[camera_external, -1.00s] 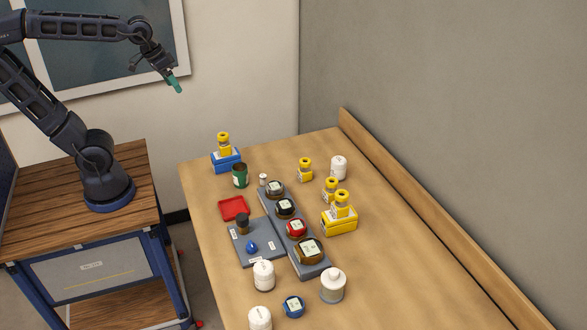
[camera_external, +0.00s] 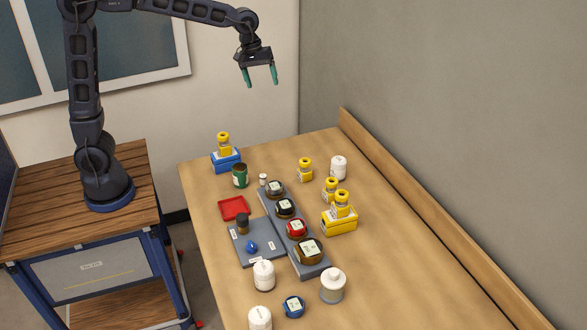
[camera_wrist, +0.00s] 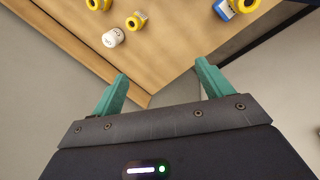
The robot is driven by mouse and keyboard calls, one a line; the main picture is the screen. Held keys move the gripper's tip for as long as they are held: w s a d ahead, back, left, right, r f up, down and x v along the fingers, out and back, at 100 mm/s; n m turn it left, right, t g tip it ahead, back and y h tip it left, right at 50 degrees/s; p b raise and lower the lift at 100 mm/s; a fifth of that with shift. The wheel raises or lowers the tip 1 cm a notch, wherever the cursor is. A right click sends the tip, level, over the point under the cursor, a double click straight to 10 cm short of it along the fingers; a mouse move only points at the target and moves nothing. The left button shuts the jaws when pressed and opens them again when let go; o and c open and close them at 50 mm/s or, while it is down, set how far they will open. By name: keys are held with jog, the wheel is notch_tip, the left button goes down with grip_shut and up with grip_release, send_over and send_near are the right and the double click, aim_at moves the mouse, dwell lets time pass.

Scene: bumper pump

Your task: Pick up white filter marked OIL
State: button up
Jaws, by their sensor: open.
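Several white filter-like canisters stand on the table; their markings are too small to read. One white canister (camera_external: 338,167) stands at the back right beside the yellow bottles. It also shows in the wrist view (camera_wrist: 113,38), with a dark mark that I cannot read. Two more white canisters stand near the front, one (camera_external: 264,275) behind the other (camera_external: 260,319). A greyish-white canister with a neck (camera_external: 332,285) stands to their right. My gripper (camera_external: 261,78) is open and empty, high above the table's far edge. Its green fingers are spread in the wrist view (camera_wrist: 162,70).
Yellow bottles (camera_external: 305,169) and a yellow box (camera_external: 339,222) stand near the back canister. A blue box (camera_external: 226,161) bears a yellow bottle. A grey rack (camera_external: 311,268) with several caps fills the middle. A wooden ledge (camera_external: 425,214) runs along the wall.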

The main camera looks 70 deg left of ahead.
jog(key=w+d+f+n+g, duration=0.1)
jog(key=w+d+f+n, duration=0.15)
jog(key=w+f, duration=0.35)
jog(key=w+d+f+n, duration=0.2)
jog(key=w+d+f, duration=0.15)
jog(key=w, duration=0.45)
jog(key=n+g, duration=0.1)
jog(key=n, duration=0.3)
send_near(339, 168)
jog(key=a, duration=0.2)
jog(key=w+a, duration=0.1)
jog(key=shift+f, duration=0.25)
jog(key=shift+w+d+f, duration=0.25)
jog(key=shift+d+f, duration=0.05)
jog(key=shift+f, duration=0.25)
jog(key=f, duration=0.7)
jog(key=d+f, duration=0.1)
jog(key=f, duration=0.2)
jog(key=shift+d+f, duration=0.1)
jog(key=shift+f, duration=0.2)
jog(key=shift+c, duration=0.2)
jog(key=shift+r, duration=0.1)
jog(key=c, duration=1.2)
